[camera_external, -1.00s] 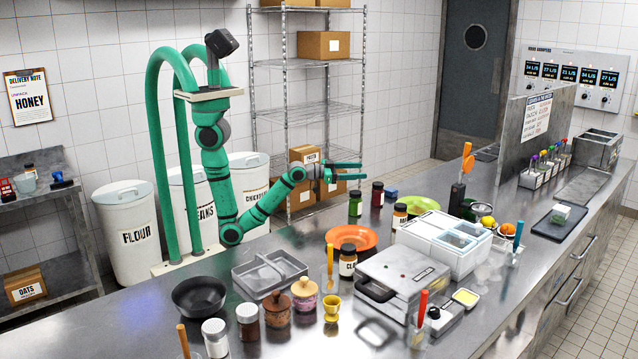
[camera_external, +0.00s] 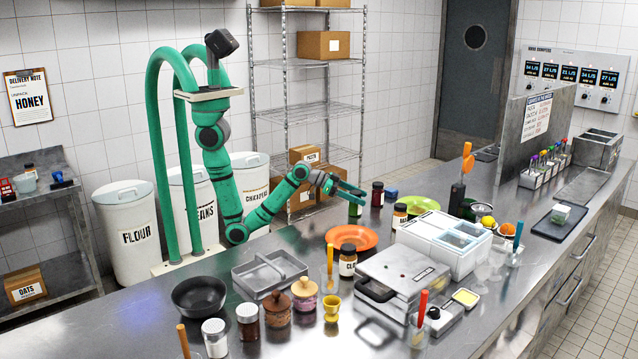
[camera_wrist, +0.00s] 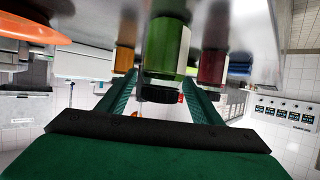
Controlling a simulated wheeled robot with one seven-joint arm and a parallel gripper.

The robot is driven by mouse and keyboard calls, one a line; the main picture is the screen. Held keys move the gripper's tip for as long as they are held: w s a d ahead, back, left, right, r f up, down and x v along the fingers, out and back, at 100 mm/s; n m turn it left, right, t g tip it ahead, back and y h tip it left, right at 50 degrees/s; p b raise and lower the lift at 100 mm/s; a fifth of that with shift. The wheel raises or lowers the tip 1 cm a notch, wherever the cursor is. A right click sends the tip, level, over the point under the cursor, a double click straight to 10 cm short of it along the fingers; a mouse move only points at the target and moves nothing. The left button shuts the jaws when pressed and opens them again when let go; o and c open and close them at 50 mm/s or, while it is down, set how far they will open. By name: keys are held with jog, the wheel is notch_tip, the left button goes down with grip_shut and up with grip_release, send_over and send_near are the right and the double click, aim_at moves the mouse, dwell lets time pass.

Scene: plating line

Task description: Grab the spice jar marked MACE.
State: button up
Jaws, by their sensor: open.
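Several spice jars stand on the steel counter near my gripper. A green-filled jar (camera_external: 355,210) stands just below my gripper (camera_external: 352,193), which partly hides it. In the wrist view, which looks upside down, the green jar (camera_wrist: 167,45) with its dark lid fills the middle, in line with the gap between my fingers (camera_wrist: 161,103). My gripper is open; no hold on the jar shows. A dark red jar (camera_external: 377,194) stands to the right. A jar with a pale label (camera_external: 399,217) stands farther right and nearer the camera. I cannot read MACE on any jar.
An orange plate (camera_external: 362,246) lies in front of the green jar, with a dark-lidded jar (camera_external: 348,259) at its near edge. A green plate (camera_external: 418,203) lies behind the pale-labelled jar. A white container unit (camera_external: 440,245) and a grill press (camera_external: 400,277) stand to the right.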

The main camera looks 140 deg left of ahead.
jog(key=shift+x, duration=1.25)
jog(key=c, duration=1.4)
